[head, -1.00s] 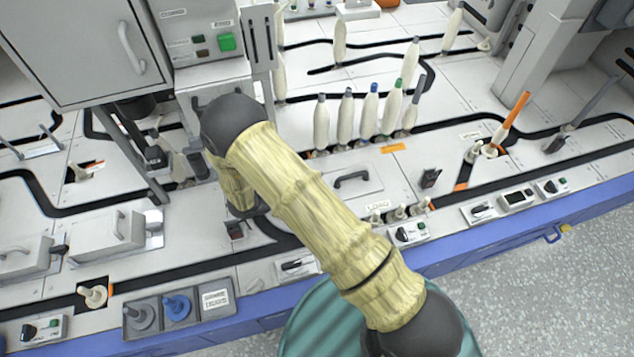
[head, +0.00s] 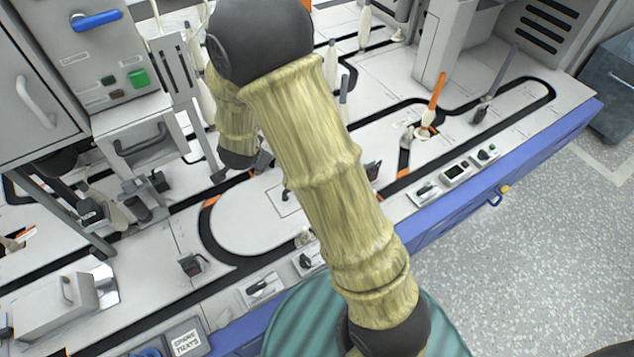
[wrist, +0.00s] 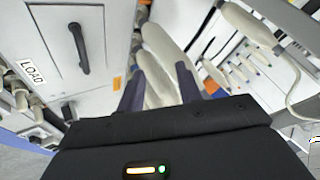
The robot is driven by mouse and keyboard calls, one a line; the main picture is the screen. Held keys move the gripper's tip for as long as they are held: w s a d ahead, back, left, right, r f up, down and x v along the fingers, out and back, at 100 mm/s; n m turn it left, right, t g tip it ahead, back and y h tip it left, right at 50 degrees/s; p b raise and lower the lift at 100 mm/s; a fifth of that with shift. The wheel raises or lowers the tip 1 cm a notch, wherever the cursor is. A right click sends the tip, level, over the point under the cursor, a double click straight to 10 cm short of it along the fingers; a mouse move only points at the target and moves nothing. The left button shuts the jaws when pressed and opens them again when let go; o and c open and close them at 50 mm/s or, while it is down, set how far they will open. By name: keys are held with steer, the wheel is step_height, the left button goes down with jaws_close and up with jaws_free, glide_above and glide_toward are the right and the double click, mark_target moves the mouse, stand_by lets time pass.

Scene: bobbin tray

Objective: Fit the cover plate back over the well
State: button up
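A pale flat plate (wrist: 95,60) with a dark bar handle (wrist: 78,48) lies on the left of the wrist view, beside a LOAD label. It looks like the cover plate. In the head view its handle (head: 286,195) shows just left of my arm, which hides most of the plate. My gripper (wrist: 158,88) is open, its two dark fingers apart, to the right of the plate and not touching the handle. White bobbins show beyond and between the fingers; nothing appears gripped. My gripper cannot be made out in the head view. I cannot identify an open well.
Several white bobbins (wrist: 245,68) stand at the right of the wrist view. An orange-topped spindle (head: 436,98) and a grey one (head: 497,85) stand to the right. A grey cabinet (head: 30,130) is at left. The blue bench edge (head: 440,228) borders open floor.

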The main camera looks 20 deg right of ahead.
steer(key=s+d+r+n+g+y, duration=0.1)
steer(key=s+d+n, duration=0.4)
steer(key=s, duration=0.5)
steer(key=s+d+r+n+g, duration=0.4)
steer(key=s+d+r+n, duration=0.1)
steer(key=s, duration=0.5)
steer(key=shift+s+r+y, duration=0.25)
steer(key=shift+r+y, duration=0.15)
steer(key=shift+r, duration=0.35)
step_height(320, 180, up, 11)
steer(key=p, duration=1.1)
steer(key=shift+w, duration=0.1)
